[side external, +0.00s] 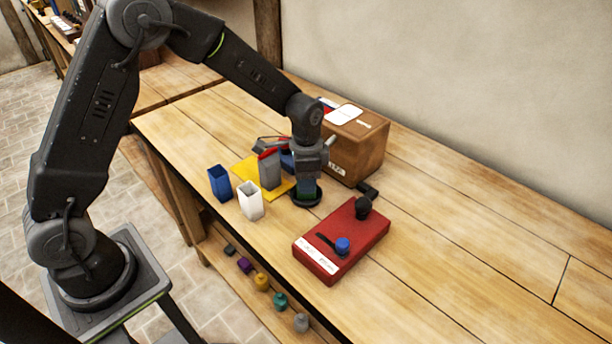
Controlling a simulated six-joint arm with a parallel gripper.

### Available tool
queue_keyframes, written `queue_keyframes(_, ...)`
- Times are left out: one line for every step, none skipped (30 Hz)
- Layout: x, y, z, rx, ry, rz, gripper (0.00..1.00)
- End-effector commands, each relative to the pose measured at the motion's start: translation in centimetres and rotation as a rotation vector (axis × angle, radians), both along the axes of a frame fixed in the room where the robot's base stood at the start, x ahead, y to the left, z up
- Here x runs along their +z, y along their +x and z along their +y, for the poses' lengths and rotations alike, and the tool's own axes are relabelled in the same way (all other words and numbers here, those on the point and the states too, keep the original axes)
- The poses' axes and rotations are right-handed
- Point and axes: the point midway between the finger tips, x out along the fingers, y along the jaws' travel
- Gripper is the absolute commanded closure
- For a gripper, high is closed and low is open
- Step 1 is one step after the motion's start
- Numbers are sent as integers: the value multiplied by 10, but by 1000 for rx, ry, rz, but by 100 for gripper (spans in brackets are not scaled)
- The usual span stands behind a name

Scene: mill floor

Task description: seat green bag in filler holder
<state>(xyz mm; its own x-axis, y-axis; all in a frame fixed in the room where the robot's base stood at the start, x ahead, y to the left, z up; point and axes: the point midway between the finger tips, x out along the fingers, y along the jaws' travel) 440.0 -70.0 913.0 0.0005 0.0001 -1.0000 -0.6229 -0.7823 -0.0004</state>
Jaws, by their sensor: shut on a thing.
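My gripper (309,172) points straight down over the workbench, at the middle of the view. Below it is a dark round holder (307,202) with a raised rim, standing on the bench. A little dark green shows between my gripper and the rim; this looks like the green bag (309,190). My gripper is shut on it, low at the holder's opening. The fingertips and most of the bag are hidden, so I cannot tell whether the bag touches the holder's floor.
A red box (325,262) with black and blue knobs stands in front, right of the holder. A cardboard box (362,158) is close behind. Left are a grey container (270,172) on a yellow sheet (243,168), a white cup (250,203) and a blue cup (219,185). The right bench is clear.

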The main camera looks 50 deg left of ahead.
Motion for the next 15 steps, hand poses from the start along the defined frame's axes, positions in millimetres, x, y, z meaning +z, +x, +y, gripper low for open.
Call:
queue_keyframes(-1,0,0,0,0,0,88)
queue_keyframes(-2,0,0,0,0,0,88)
queue_keyframes(-2,0,0,0,0,0,88)
queue_keyframes(-3,0,0,0,0,0,88)
queue_keyframes(-3,0,0,0,0,0,88)
queue_keyframes(-4,0,0,0,0,0,88)
queue_keyframes(-5,0,0,0,0,0,88)
queue_keyframes(-5,0,0,0,0,0,88)
queue_keyframes(-6,0,0,0,0,0,88)
queue_keyframes(-6,0,0,0,0,0,61)
queue_keyframes(-6,0,0,0,0,0,58)
queue_keyframes(-6,0,0,0,0,0,54)
queue_keyframes(-6,0,0,0,0,0,51)
queue_keyframes(-6,0,0,0,0,0,51)
queue_keyframes(-6,0,0,0,0,0,51)
